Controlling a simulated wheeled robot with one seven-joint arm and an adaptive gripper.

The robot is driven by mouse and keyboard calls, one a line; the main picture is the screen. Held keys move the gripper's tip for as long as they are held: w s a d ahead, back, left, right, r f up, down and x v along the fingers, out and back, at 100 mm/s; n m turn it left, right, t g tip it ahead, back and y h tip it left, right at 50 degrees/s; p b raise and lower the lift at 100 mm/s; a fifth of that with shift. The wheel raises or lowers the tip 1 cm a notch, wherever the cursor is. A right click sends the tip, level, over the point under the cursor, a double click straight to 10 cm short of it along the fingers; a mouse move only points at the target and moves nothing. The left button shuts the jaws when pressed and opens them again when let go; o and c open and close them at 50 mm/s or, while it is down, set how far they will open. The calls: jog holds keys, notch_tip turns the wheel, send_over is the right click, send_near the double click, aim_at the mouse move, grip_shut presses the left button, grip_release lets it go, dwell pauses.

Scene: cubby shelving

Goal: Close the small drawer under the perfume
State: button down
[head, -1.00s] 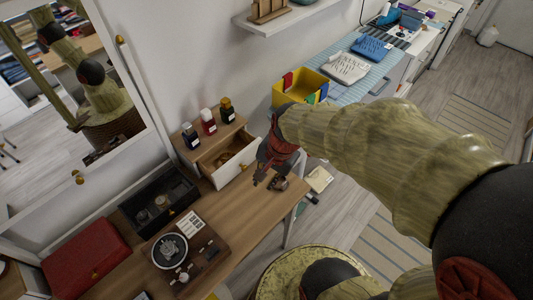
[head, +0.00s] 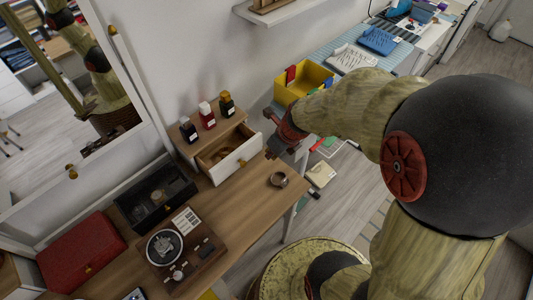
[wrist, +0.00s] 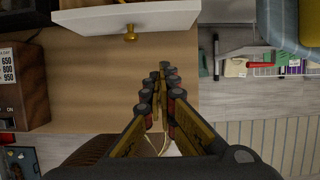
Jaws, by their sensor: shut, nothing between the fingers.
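The small drawer (head: 237,159) with a white front and a gold knob stands pulled open from a wooden box (head: 188,147) on the table. Three perfume bottles (head: 207,115) stand upright on top of the box. In the wrist view the white drawer front (wrist: 160,18) and its gold knob (wrist: 130,33) are at the top, ahead of my fingers. My gripper (head: 273,153) is shut and empty, just right of the drawer front in the head view. It also shows in the wrist view (wrist: 166,70), apart from the knob and to its right.
A black case (head: 155,196), a red box (head: 82,254) and a turntable (head: 180,249) stand to the left. A yellow bin (head: 303,82) is behind my gripper.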

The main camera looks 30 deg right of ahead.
jog(key=b+x, duration=0.4)
jog(key=x, duration=0.4)
jog(key=shift+f, duration=0.45)
jog(key=shift+w+a+r+b, duration=0.1)
jog(key=shift+w+a+b, duration=0.15)
jog(key=shift+w, duration=0.35)
jog(key=shift+w+a+b, duration=0.15)
jog(key=shift+w+b, duration=0.15)
jog(key=shift+w, duration=0.3)
jog(key=shift+w+a+r, duration=0.1)
jog(key=shift+w+a, duration=0.1)
jog(key=shift+w, duration=0.5)
jog(key=shift+w+a+r+p, duration=0.15)
jog(key=shift+w+r+p, duration=0.05)
jog(key=shift+w+p, duration=0.25)
jog(key=p, duration=0.8)
send_near(237, 138)
jog(key=s+a+f, duration=0.1)
jog(key=a+f, duration=0.1)
jog(key=f, duration=0.1)
jog(key=shift+s+a, duration=0.2)
jog(key=shift+s, duration=0.15)
jog(key=shift+w+a+f, duration=0.15)
jog(key=shift+w+f, duration=0.05)
jog(key=shift+w, duration=0.2)
